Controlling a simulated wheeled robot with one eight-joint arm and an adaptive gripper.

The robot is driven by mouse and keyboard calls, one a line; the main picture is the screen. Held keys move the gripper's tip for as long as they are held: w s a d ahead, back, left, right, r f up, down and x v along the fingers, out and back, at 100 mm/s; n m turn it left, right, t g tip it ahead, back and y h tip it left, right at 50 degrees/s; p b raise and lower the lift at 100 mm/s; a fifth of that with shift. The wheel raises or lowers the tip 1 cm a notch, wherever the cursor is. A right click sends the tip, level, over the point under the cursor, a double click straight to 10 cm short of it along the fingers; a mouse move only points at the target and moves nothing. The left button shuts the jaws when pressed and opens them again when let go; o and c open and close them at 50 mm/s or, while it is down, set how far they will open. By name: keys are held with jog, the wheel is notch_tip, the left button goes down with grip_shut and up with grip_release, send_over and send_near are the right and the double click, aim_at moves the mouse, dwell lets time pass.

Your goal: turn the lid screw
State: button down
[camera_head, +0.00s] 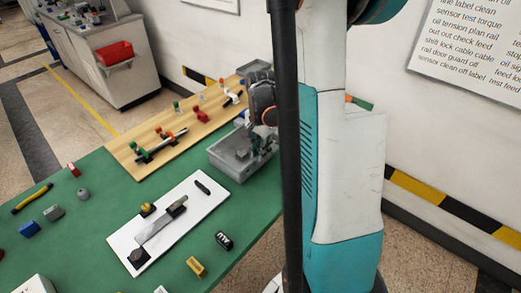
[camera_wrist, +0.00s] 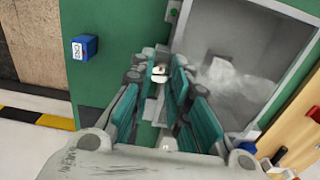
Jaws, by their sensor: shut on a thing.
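A grey box (camera_head: 236,163) stands on the green table, and its grey rim and inside also show in the wrist view (camera_wrist: 183,22). My gripper (camera_head: 263,128) is at the far right side of this box, partly hidden in the head view by my own dark column. In the wrist view my gripper (camera_wrist: 157,85), with teal finger pads, is at the box's edge. Its fingers are close around a small pale piece, which looks like the lid screw (camera_wrist: 159,73). Most of the screw is hidden between the fingers, so I cannot see how far it is turned.
A wooden board (camera_head: 150,141) with coloured clamps lies behind the box. A white board (camera_head: 190,218) with a grey tool lies in front. A blue block (camera_wrist: 84,47) sits left of the gripper in the wrist view. Small loose parts lie on the green table (camera_head: 95,222).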

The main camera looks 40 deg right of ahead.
jog(key=c, duration=1.5)
grip_release()
notch_tip(320, 180, up, 12)
